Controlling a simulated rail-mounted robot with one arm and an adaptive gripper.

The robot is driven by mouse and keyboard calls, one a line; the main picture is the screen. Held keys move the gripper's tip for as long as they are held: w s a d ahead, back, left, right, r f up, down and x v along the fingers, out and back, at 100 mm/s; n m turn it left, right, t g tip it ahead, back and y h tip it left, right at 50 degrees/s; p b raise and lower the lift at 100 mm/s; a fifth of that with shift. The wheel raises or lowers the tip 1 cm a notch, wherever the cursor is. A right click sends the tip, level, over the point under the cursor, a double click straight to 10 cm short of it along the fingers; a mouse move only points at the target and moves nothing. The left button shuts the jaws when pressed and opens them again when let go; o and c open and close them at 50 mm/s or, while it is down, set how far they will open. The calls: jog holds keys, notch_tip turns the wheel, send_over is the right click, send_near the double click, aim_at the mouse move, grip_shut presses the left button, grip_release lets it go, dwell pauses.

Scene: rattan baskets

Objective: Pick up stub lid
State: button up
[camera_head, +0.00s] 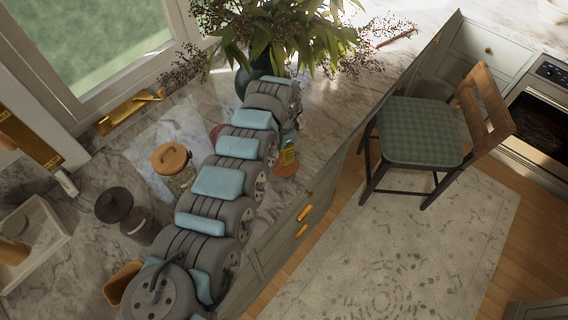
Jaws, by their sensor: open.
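I cannot tell for certain which lid is the stub lid. An orange-brown lid with a raised grip (172,157) sits on a glass jar (183,180) left of my arm. A dark lid (114,204) tops another jar further left. My gripper (290,143) is at the far end of my arm, small and partly hidden, over the counter's right part. It is open, and I see nothing held. A yellow item (289,156) and an orange-brown round piece (285,170) show just below it, partly covered; their shape is unclear.
A leafy plant in a dark vase (243,82) stands behind my arm. A pale tray (38,238) is at the left, and a brown container (121,280) is at the lower left. A chair with a green cushion (420,130) stands right of the counter edge.

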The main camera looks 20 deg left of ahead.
jog(key=shift+s+d+f, duration=0.1)
jog(key=shift+d+f, duration=0.15)
jog(key=shift+f, duration=0.95)
jog(key=shift+s+d+f, duration=0.1)
jog(key=shift+d+f, duration=0.1)
jog(key=shift+f, duration=0.95)
jog(key=shift+a+f, duration=0.15)
jog(key=shift+f, duration=0.2)
jog(key=shift+w, duration=0.1)
grip_shut()
